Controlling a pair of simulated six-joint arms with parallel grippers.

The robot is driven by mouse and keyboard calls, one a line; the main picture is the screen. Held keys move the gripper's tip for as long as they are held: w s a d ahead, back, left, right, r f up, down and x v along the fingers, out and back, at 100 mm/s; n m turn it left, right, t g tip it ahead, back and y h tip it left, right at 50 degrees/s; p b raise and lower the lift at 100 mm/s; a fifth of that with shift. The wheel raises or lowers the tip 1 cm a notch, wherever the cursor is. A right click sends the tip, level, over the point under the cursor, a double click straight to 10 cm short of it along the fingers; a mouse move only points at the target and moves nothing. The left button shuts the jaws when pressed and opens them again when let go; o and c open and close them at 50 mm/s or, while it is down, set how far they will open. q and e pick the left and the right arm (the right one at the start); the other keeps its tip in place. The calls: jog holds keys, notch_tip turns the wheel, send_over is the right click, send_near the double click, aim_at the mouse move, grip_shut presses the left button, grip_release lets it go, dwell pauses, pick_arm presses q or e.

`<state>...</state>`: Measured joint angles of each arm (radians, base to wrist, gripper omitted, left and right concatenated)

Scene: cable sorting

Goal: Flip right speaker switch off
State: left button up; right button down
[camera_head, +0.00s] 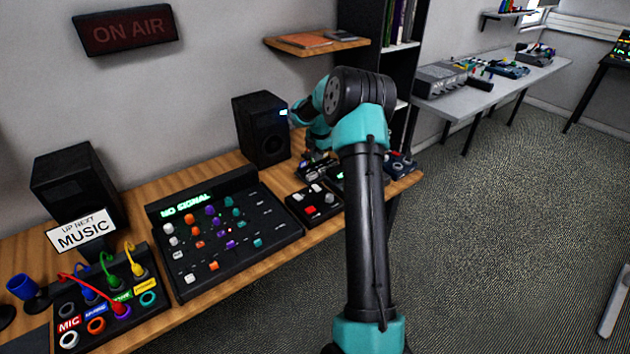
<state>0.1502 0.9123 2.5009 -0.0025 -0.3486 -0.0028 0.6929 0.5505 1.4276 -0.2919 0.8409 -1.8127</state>
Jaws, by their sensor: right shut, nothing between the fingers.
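The right speaker (260,130) is a black box standing upright at the back of the wooden desk. A small lit cyan-white patch (284,113) shows at its right edge, where the switch seems to be; the switch's position is too small to tell. My right gripper (297,113) is shut and empty, close beside that lit patch. My own arm partly hides it, and I cannot tell whether it touches the speaker. The left speaker (75,185) stands at the far left of the desk. My left gripper is not in view.
A mixer (225,235) reading "NO SIGNAL" lies in front of the right speaker. A small button box (313,203) sits to its right. A patch panel (105,300) with coloured cables is at the left. A wall shelf (316,43) hangs above.

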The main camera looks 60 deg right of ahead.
aim_at(315, 186)
jog(key=shift+f, duration=0.1)
jog(key=f, duration=0.4)
jog(key=w+f, duration=0.1)
jog(key=f, duration=0.8)
jog(key=shift+w+d+f, duration=0.25)
jog(key=shift+w+f, duration=0.05)
jog(key=shift+f, duration=0.1)
